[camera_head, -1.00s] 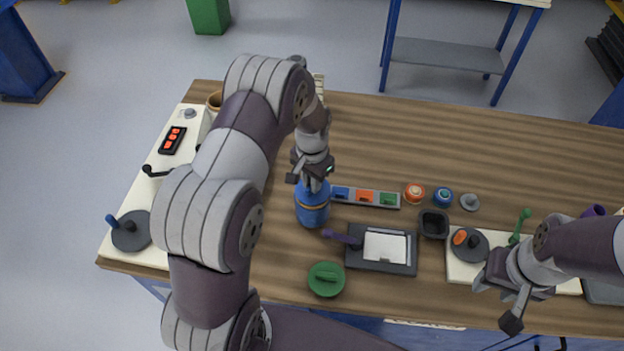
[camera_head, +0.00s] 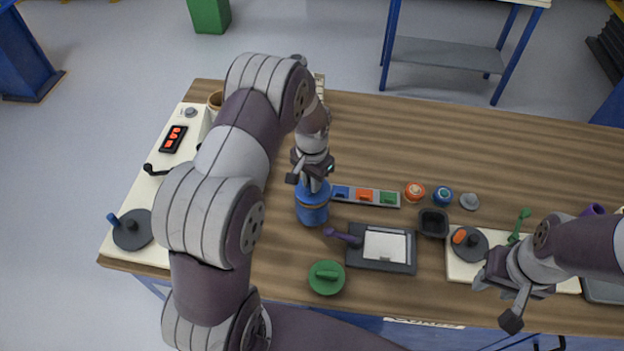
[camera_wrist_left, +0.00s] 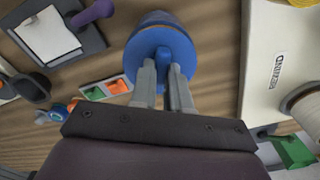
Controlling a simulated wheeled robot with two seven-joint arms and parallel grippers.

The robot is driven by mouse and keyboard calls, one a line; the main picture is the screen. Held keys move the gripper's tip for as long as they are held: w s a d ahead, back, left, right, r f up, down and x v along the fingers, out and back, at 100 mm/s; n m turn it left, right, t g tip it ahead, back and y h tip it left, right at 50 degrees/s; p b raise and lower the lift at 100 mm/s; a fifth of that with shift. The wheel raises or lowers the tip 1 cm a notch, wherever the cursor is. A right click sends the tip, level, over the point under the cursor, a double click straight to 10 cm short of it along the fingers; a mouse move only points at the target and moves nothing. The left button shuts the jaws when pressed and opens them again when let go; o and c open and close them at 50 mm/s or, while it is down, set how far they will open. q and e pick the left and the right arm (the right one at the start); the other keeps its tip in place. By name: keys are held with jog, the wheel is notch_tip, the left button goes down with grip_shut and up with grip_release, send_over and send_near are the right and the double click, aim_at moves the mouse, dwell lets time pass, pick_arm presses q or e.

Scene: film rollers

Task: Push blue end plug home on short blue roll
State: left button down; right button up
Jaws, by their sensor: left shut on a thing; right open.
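The short blue roll (camera_head: 312,213) stands upright on the wooden table, with an orange-brown band near its top. The blue end plug (camera_wrist_left: 152,40) sits at the roll's top end in the left wrist view. My left gripper (camera_head: 309,182) is above the roll, pointing down, and its fingers are shut on the plug's raised grip. The fingers hide part of the plug, and I cannot tell whether any gap is left between plug and roll. My right gripper (camera_head: 496,300) is open and empty over the table's front right.
A tray with blue, orange and green pieces (camera_head: 394,206) lies right of the roll. A dark plate with a white pad (camera_head: 385,245) and a green lid (camera_head: 326,278) lie in front. A white machine (camera_head: 140,195) stands left. The back right table is clear.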

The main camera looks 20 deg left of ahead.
pick_arm(q)
jog(key=shift+f, duration=0.35)
dwell(0.6)
dwell(0.4)
jog(key=shift+c, duration=2.3)
grip_release()
jog(key=shift+r+p, duration=2.6)
jog(key=shift+r, duration=0.9)
